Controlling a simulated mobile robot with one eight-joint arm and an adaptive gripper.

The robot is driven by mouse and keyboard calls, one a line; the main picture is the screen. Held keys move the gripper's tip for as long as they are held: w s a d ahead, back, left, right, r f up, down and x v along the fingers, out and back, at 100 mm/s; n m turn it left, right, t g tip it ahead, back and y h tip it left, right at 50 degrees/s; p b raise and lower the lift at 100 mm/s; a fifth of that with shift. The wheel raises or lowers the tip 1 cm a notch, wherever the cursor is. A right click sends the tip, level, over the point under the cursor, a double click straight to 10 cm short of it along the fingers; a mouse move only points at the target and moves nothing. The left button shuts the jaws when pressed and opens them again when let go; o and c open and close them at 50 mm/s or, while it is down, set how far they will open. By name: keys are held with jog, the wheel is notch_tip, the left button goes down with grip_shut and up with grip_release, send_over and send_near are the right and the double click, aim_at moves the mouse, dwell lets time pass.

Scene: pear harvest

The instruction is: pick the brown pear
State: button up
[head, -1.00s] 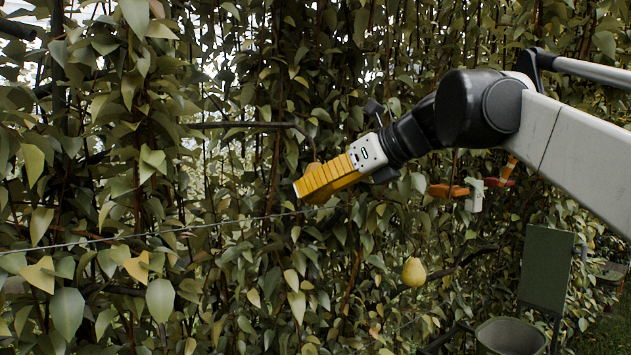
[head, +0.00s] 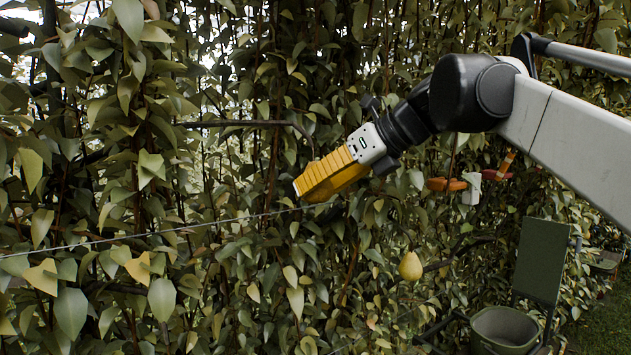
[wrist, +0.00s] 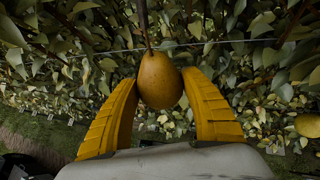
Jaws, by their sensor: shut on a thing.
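The brown pear (wrist: 160,82) is yellow-brown and hangs by its stem in the wrist view, between the two yellow fingers of my gripper (wrist: 160,100). The fingers close on it from both sides, and the stem still runs up from its top to a dark twig. In the head view my gripper (head: 302,188) points left and down at the foliage. The pear is hidden there behind the yellow fingers.
A yellow pear (head: 411,265) hangs lower right of my gripper; a yellow fruit also shows at the right edge of the wrist view (wrist: 308,124). A thin wire (head: 150,233) crosses the leaves. A green bucket (head: 505,326) stands at lower right.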

aim_at(322, 186)
jog(key=shift+r, duration=0.1)
dwell(0.3)
jog(key=shift+s+r+g+p, duration=0.1)
jog(key=shift+s+g+p, duration=0.15)
jog(key=shift+p, duration=0.5)
jog(key=shift+s+d+m+g+h+p, duration=0.1)
jog(key=shift+s+m+g+h+p, duration=0.1)
jog(key=shift+m+g+h+p, duration=0.15)
jog(key=shift+s, duration=0.1)
jog(key=shift+s+d+r+g+h, duration=0.2)
jog(key=shift+s+g+h, duration=0.1)
jog(key=shift+g, duration=0.4)
jog(key=shift+s+r, duration=0.1)
jog(key=shift+s+r+m+g+h, duration=0.25)
jog(key=shift+m+g, duration=0.2)
jog(key=shift+g, duration=0.15)
jog(key=shift+s+r, duration=0.1)
jog(key=shift+s, duration=0.05)
